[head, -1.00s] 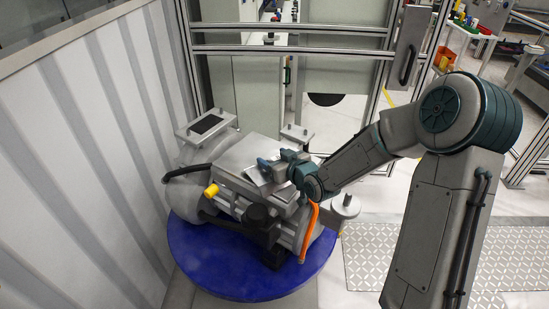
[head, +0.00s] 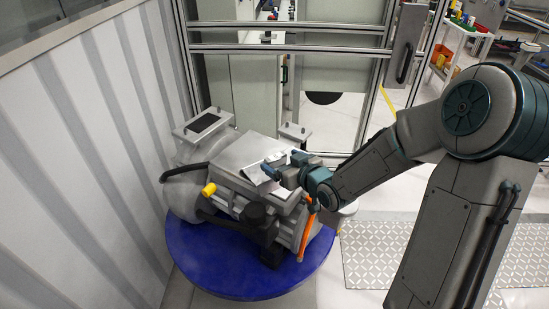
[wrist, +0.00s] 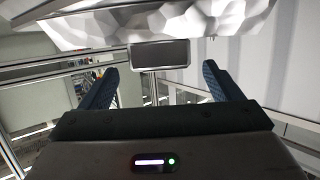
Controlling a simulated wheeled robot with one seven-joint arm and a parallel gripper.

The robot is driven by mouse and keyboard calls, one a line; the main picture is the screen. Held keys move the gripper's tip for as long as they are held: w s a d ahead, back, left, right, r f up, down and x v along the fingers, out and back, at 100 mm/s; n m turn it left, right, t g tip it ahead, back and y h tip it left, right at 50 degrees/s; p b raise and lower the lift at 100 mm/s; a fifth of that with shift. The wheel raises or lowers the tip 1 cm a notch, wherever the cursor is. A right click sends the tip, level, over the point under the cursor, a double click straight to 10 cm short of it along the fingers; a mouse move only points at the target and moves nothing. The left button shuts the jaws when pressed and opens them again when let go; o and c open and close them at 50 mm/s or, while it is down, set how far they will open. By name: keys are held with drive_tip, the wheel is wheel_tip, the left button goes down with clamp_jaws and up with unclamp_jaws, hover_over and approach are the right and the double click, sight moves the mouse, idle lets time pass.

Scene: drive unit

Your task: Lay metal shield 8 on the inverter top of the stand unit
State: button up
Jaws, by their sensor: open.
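The stand unit, a grey drive unit (head: 183,193), lies on a round blue stand (head: 205,268). Its flat grey inverter top (head: 243,153) faces up. A pale, thin, shiny sheet (head: 261,184), probably metal shield 8, shows at the right part of that top, beside and partly behind my gripper. I cannot tell whether it lies flat or is tilted. My gripper (head: 272,170) is low over this right side. In the wrist view my gripper (wrist: 158,83) has its fingers wide apart with nothing between them. A crumpled silvery surface (wrist: 150,25) crosses the top of that view, probably the shield.
A yellow cap (head: 209,189) and an orange cable (head: 307,236) stick out from the unit. A small plate with a dark panel (head: 203,124) stands at its back left. A ribbed pale wall (head: 85,150) is close on the left. Metal frame bars (head: 290,49) stand behind.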

drive_tip(key=s+d+r+m+g+h, duration=0.3)
drive_tip(key=s+d+h, duration=0.65)
drive_tip(key=d, duration=0.45)
drive_tip(key=s+r+m+g, duration=0.2)
drive_tip(key=s+g, duration=0.1)
drive_tip(key=s, duration=0.5)
drive_tip(key=s+r+m+g, duration=0.2)
drive_tip(key=s, duration=0.7)
drive_tip(key=shift+s+r+g+y, duration=0.2)
drive_tip(key=shift+r+g+y, duration=0.05)
drive_tip(key=shift+g+y, duration=0.2)
